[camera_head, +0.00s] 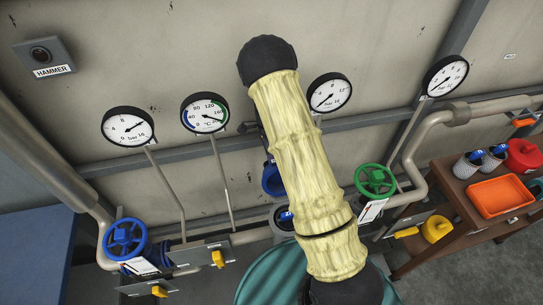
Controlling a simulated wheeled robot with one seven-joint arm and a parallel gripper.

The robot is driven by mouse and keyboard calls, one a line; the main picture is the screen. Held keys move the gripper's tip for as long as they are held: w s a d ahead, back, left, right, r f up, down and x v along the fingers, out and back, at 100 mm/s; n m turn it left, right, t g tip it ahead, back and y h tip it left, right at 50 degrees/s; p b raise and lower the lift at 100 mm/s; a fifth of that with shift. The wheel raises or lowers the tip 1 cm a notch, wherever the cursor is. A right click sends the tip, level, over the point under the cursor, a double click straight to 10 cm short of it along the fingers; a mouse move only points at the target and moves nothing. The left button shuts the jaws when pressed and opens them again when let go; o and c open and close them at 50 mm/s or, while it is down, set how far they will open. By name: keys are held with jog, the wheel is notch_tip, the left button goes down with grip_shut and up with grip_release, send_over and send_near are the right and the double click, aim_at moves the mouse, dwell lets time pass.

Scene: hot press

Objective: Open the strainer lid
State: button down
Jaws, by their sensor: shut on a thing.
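My arm, in a pale yellow sleeve with black ends, crosses the middle of the view and hides much of what is behind it. My gripper is not visible; it may be behind the sleeve. A blue fitting (270,181) shows just left of the sleeve, partly covered, and could be part of the strainer. Below it is another blue part inside a pale ring (285,217), also partly covered. I cannot make out the strainer lid or tell whether it is open or shut.
A blue handwheel valve (125,238) is at the left and a green handwheel (375,181) at the right. Several gauges line the wall. A brown bench (455,190) with an orange tray (493,196) and a red container (523,156) stands at the right. A teal rounded surface (268,280) is at bottom centre.

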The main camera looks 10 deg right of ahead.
jog(key=shift+w+f, duration=0.3)
jog(key=shift+w, duration=0.2)
jog(key=c, duration=1.8)
grip_release()
jog(key=o, duration=0.3)
jog(key=shift+w+f, duration=0.2)
jog(key=shift+w, duration=0.15)
jog(key=shift+o, duration=0.2)
jog(key=shift+w+r, duration=0.1)
jog(key=shift+r, duration=0.05)
jog(key=shift+r, duration=0.15)
